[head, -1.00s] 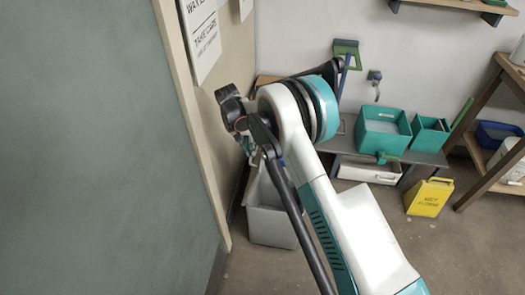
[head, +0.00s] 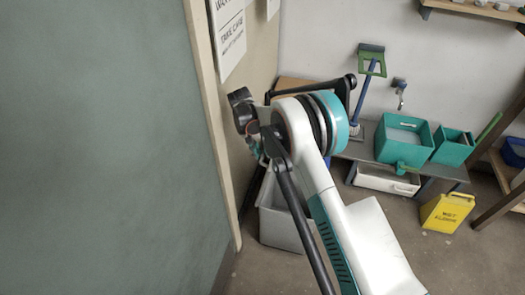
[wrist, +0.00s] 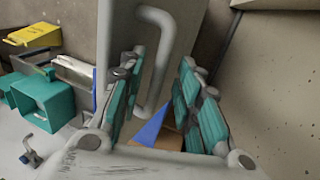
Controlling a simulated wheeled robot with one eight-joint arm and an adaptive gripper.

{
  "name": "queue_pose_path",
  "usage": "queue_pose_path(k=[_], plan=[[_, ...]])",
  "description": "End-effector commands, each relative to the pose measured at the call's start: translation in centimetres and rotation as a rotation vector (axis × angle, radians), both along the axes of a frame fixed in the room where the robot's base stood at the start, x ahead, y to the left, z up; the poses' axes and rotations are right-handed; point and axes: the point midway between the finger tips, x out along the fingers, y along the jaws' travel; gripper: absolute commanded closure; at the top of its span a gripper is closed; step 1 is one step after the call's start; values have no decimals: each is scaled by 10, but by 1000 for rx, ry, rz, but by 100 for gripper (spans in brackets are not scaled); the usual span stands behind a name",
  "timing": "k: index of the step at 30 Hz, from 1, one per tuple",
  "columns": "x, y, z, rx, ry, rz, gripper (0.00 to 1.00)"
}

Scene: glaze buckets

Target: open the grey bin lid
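The grey bin (head: 280,226) stands on the floor against the beige wall, partly hidden behind my arm. Its lid is hard to make out in the head view. In the wrist view a grey panel (wrist: 188,28), which looks like the lid, carries a pale bent bar handle (wrist: 166,52). My gripper (wrist: 156,66) is open, its two teal fingers apart on either side of the handle's lower part. Gaps show between handle and fingers; I see no grip. In the head view my gripper (head: 257,150) is small and mostly hidden above the bin.
A green-grey wall or panel (head: 100,150) fills the left. A low bench (head: 365,152) with teal buckets (head: 403,140) stands behind, with a white drawer (head: 387,181) beneath. A yellow wet-floor container (head: 447,212) stands right.

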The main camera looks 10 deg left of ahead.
Motion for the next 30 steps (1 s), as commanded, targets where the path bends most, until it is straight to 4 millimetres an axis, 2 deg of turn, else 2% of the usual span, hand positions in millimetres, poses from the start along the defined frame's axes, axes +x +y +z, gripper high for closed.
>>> queue_pose_path(k=[5, 18, 30], plan=[[0, 1, 7, -1, 0, 0, 69], [-1, 21, 65, 1, -1, 1, 69], [-1, 24, 72, 1, -1, 1, 69]])
